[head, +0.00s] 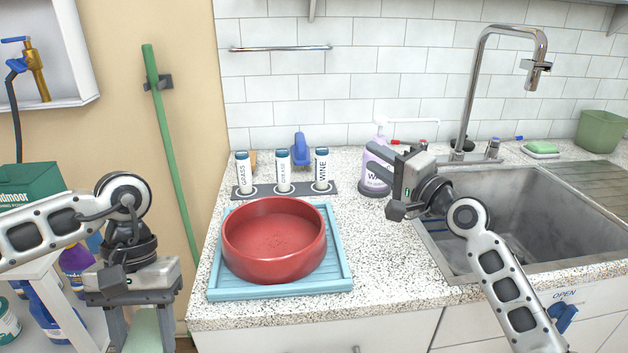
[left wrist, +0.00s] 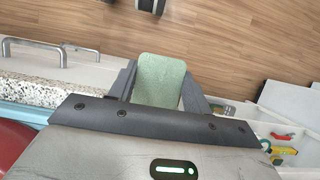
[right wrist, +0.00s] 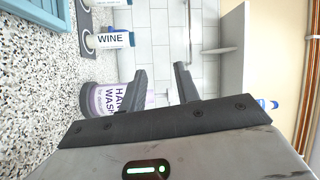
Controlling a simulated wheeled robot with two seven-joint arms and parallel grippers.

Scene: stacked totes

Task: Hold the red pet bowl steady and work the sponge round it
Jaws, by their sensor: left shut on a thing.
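The red pet bowl (head: 274,242) stands upright and empty on a light blue tray (head: 280,287) on the counter. My left gripper (head: 143,338) points down beside the counter's left edge, left of the bowl and apart from it. It is shut on a pale green sponge (left wrist: 161,80), which hangs over the floor and shows partly in the head view. My right gripper (head: 372,162) is open and empty, right of and behind the bowl. In the right wrist view its two fingers (right wrist: 160,82) stand apart with nothing between them.
A hand wash bottle (head: 376,170) stands close behind my right fingers. Labelled bottles (head: 283,170) stand in a rack behind the bowl. The sink (head: 535,220) and tall tap (head: 478,80) are at right. A green block in a dish (head: 541,148) lies behind the sink.

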